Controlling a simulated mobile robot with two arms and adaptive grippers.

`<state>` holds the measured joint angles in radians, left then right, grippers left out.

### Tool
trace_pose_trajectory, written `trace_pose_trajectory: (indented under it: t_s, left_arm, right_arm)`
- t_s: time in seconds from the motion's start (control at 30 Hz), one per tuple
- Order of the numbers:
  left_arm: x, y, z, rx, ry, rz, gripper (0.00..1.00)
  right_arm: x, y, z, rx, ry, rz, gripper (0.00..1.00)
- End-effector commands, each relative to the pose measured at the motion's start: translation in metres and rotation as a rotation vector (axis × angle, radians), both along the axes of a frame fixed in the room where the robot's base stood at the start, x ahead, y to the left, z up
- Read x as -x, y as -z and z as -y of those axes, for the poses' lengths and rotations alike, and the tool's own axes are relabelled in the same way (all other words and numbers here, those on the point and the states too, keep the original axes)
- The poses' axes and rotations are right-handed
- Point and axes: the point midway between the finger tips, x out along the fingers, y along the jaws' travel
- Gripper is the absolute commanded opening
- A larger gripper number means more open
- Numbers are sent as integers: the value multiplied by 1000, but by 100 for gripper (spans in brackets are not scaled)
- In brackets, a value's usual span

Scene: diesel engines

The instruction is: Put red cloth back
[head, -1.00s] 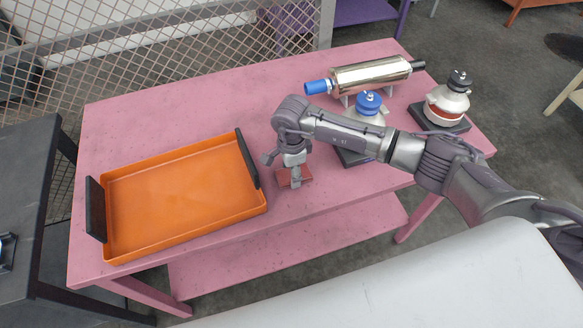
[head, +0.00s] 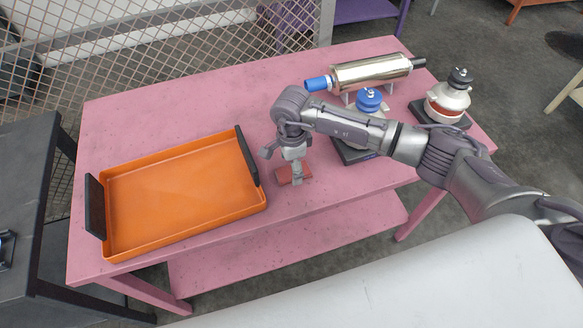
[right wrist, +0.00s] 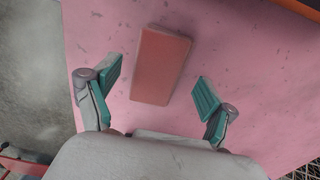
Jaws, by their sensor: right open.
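The red cloth (head: 304,171), a small flat folded block, lies on the pink table (head: 330,215) just right of the orange tray. It also shows in the right wrist view (right wrist: 160,65), lying flat and slightly tilted between and ahead of the fingers. My right gripper (head: 294,177) points down over the cloth and partly hides it. In the right wrist view the gripper (right wrist: 156,93) is open, with its teal finger pads on either side and nothing between them. My left gripper is not in view.
An orange tray (head: 183,248) with black handles sits empty at the table's left. A silver cylinder with a blue end (head: 370,73), a blue-topped part (head: 368,100) and a grey-and-red part on a black base (head: 447,98) stand at the right. A wire fence (head: 200,50) runs behind.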

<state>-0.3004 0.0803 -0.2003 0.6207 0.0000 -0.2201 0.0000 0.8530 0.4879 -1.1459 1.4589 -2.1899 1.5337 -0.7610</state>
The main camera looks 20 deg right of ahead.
Motion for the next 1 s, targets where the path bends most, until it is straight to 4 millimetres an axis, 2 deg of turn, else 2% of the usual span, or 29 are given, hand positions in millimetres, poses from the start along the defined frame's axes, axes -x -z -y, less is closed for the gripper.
trace_pose_trajectory:
  t_s: [0.03,0.3,0.5,0.7,0.93,1.0]
  left_arm:
    - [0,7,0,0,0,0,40]
    - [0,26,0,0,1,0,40]
    - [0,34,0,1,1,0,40]
    - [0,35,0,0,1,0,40]
    - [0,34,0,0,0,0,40]
    - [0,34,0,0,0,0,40]
  right_arm:
    - [-1,-8,1,0,-1,5,83]
    - [-1,-66,1,0,0,6,83]
    - [0,-96,0,0,1,3,83]
    - [0,-106,1,1,1,1,83]
    - [0,-106,1,0,1,0,83]
    - [3,-104,-5,-20,-2,-5,83]
